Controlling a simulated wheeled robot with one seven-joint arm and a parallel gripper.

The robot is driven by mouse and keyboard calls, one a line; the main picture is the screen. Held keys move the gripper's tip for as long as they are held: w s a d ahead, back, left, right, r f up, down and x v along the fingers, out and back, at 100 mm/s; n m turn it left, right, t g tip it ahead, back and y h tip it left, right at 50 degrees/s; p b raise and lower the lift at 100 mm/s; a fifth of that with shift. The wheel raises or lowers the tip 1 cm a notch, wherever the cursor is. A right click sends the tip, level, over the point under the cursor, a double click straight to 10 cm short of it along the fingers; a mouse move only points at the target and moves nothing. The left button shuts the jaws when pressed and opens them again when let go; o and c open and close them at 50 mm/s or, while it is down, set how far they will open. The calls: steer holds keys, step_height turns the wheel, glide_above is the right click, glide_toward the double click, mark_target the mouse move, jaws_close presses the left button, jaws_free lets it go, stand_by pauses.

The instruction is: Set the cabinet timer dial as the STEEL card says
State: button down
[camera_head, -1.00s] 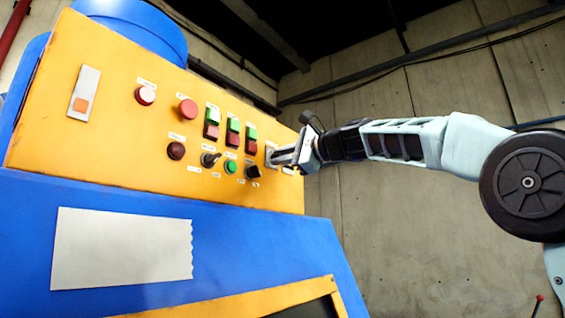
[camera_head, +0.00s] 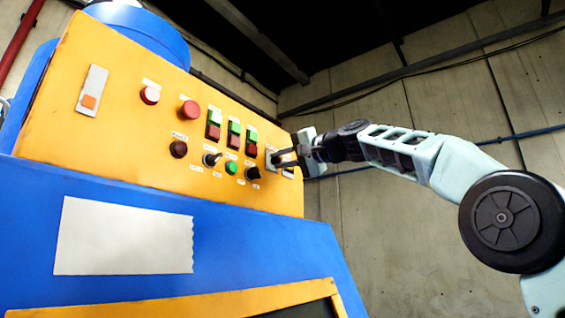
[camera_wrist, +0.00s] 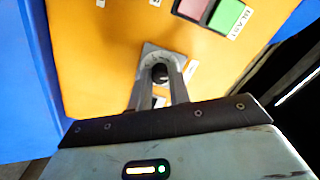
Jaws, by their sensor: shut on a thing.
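The yellow cabinet panel (camera_head: 120,130) carries a timer dial with a dark knob (camera_wrist: 159,72) on a grey plate (camera_wrist: 150,52), seen in the wrist view. My gripper (camera_wrist: 162,78) has its two fingers on either side of the knob and is shut on it. In the head view my gripper (camera_head: 276,157) reaches the right end of the panel from the right and hides most of the dial. The dial's marks cannot be read. A blank-looking pale card (camera_head: 125,235) is on the blue front; no writing on it is legible.
A strip with an orange square (camera_head: 92,90) is at far left. Free space lies right of the cabinet.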

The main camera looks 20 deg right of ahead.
steer(key=shift+f+n, duration=0.15)
steer(key=shift+n, duration=1.85)
steer(key=c, duration=1.3)
jaws_free()
steer(key=shift+d+b, duration=0.1)
steer(key=shift+b, duration=0.25)
steer(key=b+v, duration=0.7)
steer(key=v, duration=1)
steer(key=shift+s+r+b, duration=0.15)
steer(key=shift+r+b, duration=0.1)
steer(key=shift+b, duration=0.1)
steer(key=shift+d, duration=0.1)
